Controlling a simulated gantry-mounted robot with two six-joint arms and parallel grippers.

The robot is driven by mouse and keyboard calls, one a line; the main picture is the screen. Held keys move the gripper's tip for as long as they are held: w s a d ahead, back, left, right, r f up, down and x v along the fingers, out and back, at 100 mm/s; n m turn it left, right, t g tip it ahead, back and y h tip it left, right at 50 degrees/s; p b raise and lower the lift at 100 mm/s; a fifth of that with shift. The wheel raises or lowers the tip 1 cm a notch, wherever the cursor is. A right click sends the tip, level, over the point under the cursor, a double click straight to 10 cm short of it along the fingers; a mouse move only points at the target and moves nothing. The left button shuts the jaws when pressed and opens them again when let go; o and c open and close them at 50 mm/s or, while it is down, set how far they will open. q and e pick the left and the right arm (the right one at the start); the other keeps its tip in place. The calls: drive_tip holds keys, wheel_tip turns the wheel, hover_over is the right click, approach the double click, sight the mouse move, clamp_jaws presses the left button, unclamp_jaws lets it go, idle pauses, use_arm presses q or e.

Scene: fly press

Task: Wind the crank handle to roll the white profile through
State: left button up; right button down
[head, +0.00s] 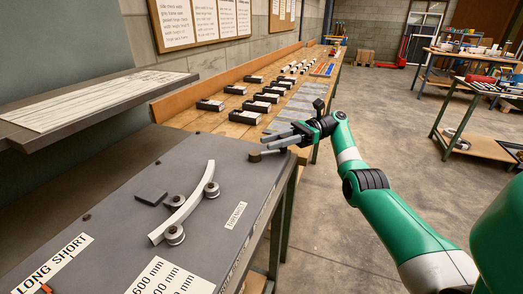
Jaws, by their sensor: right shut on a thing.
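The white profile (186,209) is a curved bar lying on the grey bench top (120,205). It passes between grey rollers: one at its near end (174,235), one at its right side (212,189) and one on its left side (174,201). The crank (255,157) is at the right edge of the bench top, beyond the rollers. My right gripper (284,138) reaches in from the right and is shut on the crank handle; the fingers largely hide the handle. My left gripper is not in view.
A shelf (90,108) with a white striped sheet overhangs the bench at left. Behind, a wooden bench (237,129) carries several black boxes and grey plates. Open floor lies to the right.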

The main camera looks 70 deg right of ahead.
idle(0.3)
drive_tip(key=c, duration=0.7)
unclamp_jaws()
drive_tip(key=shift+w+a, duration=0.1)
drive_tip(key=shift+o, duration=0.2)
wheel_tip(320, 180, up, 3)
drive_tip(key=p, duration=0.2)
drive_tip(key=shift+r+p, duration=0.15)
drive_tip(key=shift+p, duration=0.2)
drive_tip(key=shift+a+r, duration=0.15)
drive_tip(key=shift+r, duration=0.2)
drive_tip(key=s+a+r+p, duration=0.7)
drive_tip(key=a+r, duration=0.2)
drive_tip(key=a, duration=0.2)
drive_tip(key=shift+s+a, duration=0.2)
drive_tip(key=shift+a, duration=0.15)
